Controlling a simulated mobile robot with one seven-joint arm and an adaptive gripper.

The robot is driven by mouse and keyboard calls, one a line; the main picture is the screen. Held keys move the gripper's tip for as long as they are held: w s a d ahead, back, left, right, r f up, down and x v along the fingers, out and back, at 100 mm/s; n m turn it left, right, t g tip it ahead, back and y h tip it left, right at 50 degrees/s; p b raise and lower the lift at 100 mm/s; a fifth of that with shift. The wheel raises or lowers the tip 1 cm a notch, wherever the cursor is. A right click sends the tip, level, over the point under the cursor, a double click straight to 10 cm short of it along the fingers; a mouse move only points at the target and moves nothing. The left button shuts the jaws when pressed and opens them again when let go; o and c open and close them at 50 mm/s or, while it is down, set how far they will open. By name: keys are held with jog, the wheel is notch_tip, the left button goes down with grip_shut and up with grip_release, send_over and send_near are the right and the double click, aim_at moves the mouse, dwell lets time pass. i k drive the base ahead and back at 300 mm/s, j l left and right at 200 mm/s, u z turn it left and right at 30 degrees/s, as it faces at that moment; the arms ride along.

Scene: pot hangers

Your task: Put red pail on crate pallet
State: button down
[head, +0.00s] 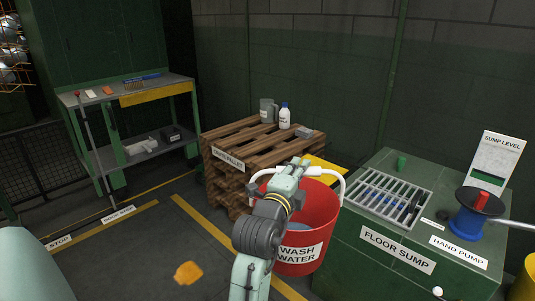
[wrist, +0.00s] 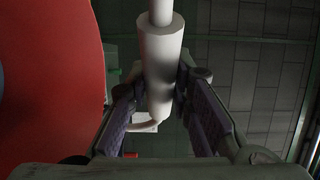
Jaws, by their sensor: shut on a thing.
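The red pail (head: 319,203), labelled WASH WATER, is upright between the crate pallet and the floor sump. Its white handle is raised. My gripper (head: 290,168) is shut on the handle's thick white grip, which shows between the fingers in the wrist view (wrist: 160,65). The pail's red side (wrist: 48,85) fills the left of that view. My arm hides the pail's left part, and I cannot tell whether its bottom touches the floor. The wooden crate pallet (head: 223,152) is a stack behind and left of the pail.
A white bottle (head: 284,118), a grey jug (head: 267,110) and a small grey block (head: 304,132) stand on the pallet's back and right; its front left is bare. The green floor sump (head: 365,235) is at right. A workbench (head: 128,92) stands at left.

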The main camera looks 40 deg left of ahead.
aim_at(261, 146)
jog(key=i+j+u, duration=0.8)
jog(key=i+j+z, duration=0.7)
jog(key=i+j, duration=0.2)
jog(key=j, duration=0.2)
